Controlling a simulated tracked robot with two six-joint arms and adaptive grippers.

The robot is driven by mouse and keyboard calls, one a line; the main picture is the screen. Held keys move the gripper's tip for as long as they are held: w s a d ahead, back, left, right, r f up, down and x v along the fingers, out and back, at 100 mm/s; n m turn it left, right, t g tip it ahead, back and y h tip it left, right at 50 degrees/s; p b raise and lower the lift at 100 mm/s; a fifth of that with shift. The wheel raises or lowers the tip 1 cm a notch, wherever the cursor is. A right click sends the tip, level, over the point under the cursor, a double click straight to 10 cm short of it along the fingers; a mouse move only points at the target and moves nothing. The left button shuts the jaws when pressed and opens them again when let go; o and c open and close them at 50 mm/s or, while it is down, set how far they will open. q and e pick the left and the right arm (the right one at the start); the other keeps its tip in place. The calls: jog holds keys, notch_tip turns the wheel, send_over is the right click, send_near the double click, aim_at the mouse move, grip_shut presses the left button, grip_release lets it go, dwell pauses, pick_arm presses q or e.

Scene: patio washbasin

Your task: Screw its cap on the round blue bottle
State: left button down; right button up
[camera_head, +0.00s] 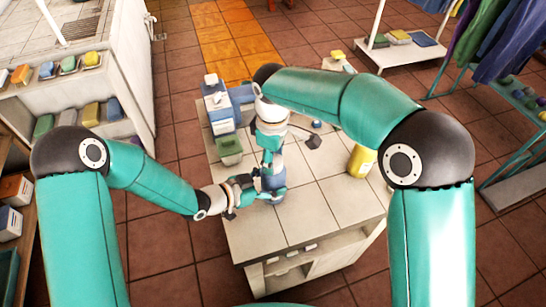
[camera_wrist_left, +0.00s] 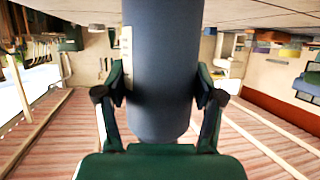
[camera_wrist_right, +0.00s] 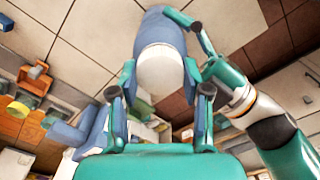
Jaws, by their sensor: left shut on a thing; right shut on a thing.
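The round blue bottle (camera_head: 272,182) stands upright near the middle of the tiled counter. My left gripper (camera_head: 262,190) is shut around its body from the left; the bottle fills the space between the fingers in the left wrist view (camera_wrist_left: 163,70). My right gripper (camera_head: 270,158) points down over the bottle's top. In the right wrist view it is shut on the white cap (camera_wrist_right: 162,72), which lies in line with the blue bottle (camera_wrist_right: 160,28). The cap hides the bottle's neck, so I cannot tell whether the threads are engaged.
A green container (camera_head: 229,148) and white and blue bottles (camera_head: 213,82) stand at the counter's left back. A yellow bottle (camera_head: 361,160) stands near the right edge. A small dark item (camera_head: 313,142) lies behind. The counter front (camera_head: 300,215) is clear.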

jog(key=m, duration=0.6)
jog(key=shift+w+m, duration=0.1)
jog(key=shift+m, duration=0.3)
jog(key=m, duration=0.6)
jog(key=shift+m, duration=0.3)
pick_arm(q)
jog(key=shift+s, duration=0.1)
pick_arm(e)
jog(key=m, duration=0.6)
jog(key=shift+d, duration=0.1)
jog(key=m, duration=0.5)
jog(key=shift+m, duration=0.4)
jog(key=o, duration=1.3)
jog(key=shift+c, duration=0.2)
jog(key=shift+r, duration=2.2)
